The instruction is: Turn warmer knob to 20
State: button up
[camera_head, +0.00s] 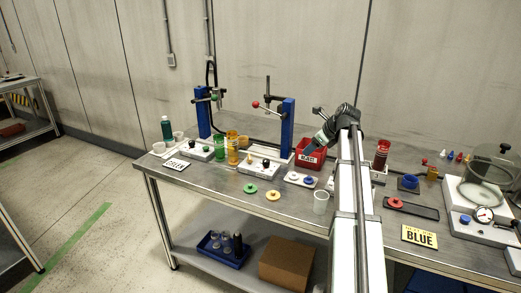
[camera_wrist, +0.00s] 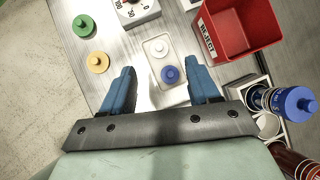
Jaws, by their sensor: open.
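A white box with a printed dial (camera_wrist: 137,12) is cut off by the top edge of the wrist view. Its numbers 50, 100 and 0 show beside a dark knob that is only partly in view, so its setting cannot be read. A similar white box with a black knob (camera_head: 258,165) stands left of the red bin in the head view; I cannot read its scale there. My gripper (camera_wrist: 162,82) is open, with two blue fingers apart and nothing held. It hangs above the bench near the red bin, away from the dial box.
The red REJECT bin (camera_wrist: 238,28) lies right of my fingers. A white tray (camera_wrist: 150,44) with a white and a blue round piece is ahead. Green and yellow discs (camera_wrist: 97,62) lie left. Blue-posted stands (camera_head: 288,122) rise behind the boxes. A clear cup (camera_head: 321,203) stands near the front edge.

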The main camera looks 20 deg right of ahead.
jog(key=w+a+f+n+t+y, duration=0.1)
jog(key=w+a+n, duration=0.2)
jog(key=w+a, duration=0.2)
jog(key=w+a+f+n+t+y, duration=0.1)
jog(key=w+a, duration=0.4)
jog(key=a, duration=0.7)
jog(key=shift+a+f+n+y, duration=0.25)
jog(key=shift+f+n+y, duration=0.25)
jog(key=shift+n, duration=0.4)
jog(key=shift+f, duration=0.1)
jog(key=shift+d, duration=0.15)
